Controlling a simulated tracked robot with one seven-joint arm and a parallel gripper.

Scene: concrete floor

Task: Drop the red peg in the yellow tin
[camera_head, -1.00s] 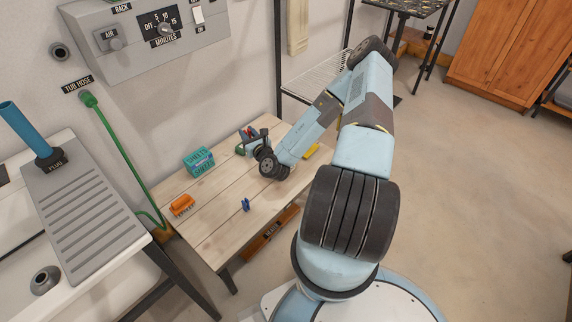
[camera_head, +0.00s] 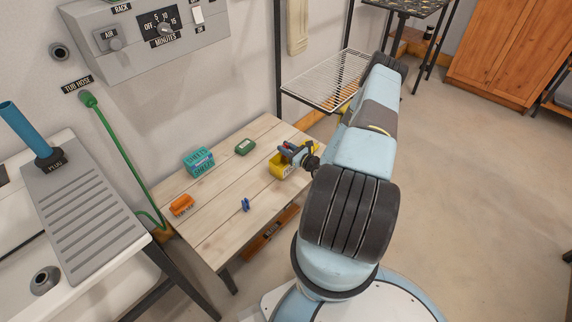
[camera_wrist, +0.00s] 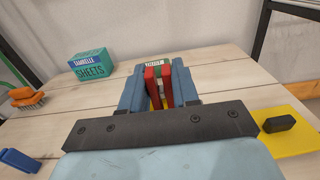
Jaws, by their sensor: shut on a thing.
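My gripper (camera_head: 289,151) is shut on the red peg (camera_wrist: 152,87). In the wrist view the peg's two red prongs stand between my blue fingers (camera_wrist: 157,82). The yellow tin (camera_head: 276,168) is at the right edge of the wooden table. In the head view my gripper overlaps the tin, and it looks to be above it. In the wrist view yellow (camera_wrist: 302,130) shows right of the fingers, with a dark block in front of or on it. The tin's inside is hidden.
A teal sheets box (camera_head: 199,161), a green bar (camera_head: 245,147), an orange brush (camera_head: 182,205) and a blue peg (camera_head: 246,204) lie on the wooden table (camera_head: 215,225). A wire rack (camera_head: 322,80) stands behind. The table's middle is clear.

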